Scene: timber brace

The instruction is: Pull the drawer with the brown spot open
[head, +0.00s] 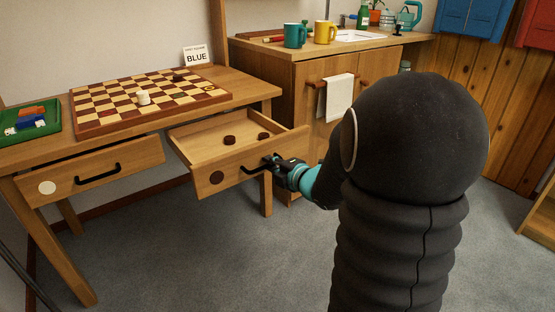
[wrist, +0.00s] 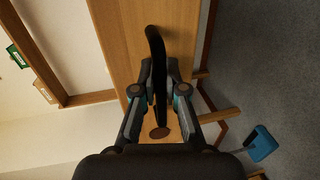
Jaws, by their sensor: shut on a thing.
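The drawer with the brown spot (head: 202,184) stands pulled out from the wooden table, with two dark checkers pieces (head: 229,140) inside. My gripper (head: 270,163) is shut on the drawer's black handle (head: 252,170). In the wrist view the handle (wrist: 155,50) runs between my fingers (wrist: 156,95). Part of the handle is hidden by my gripper in the head view.
A shut drawer with a white spot (head: 47,188) is at the left. On the table are a checkerboard (head: 122,124), a green tray (head: 35,132) and a card reading BLUE (head: 197,55). A wooden cabinet (head: 300,85) with a towel (head: 337,97) stands behind. Grey floor (head: 190,260) lies clear in front.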

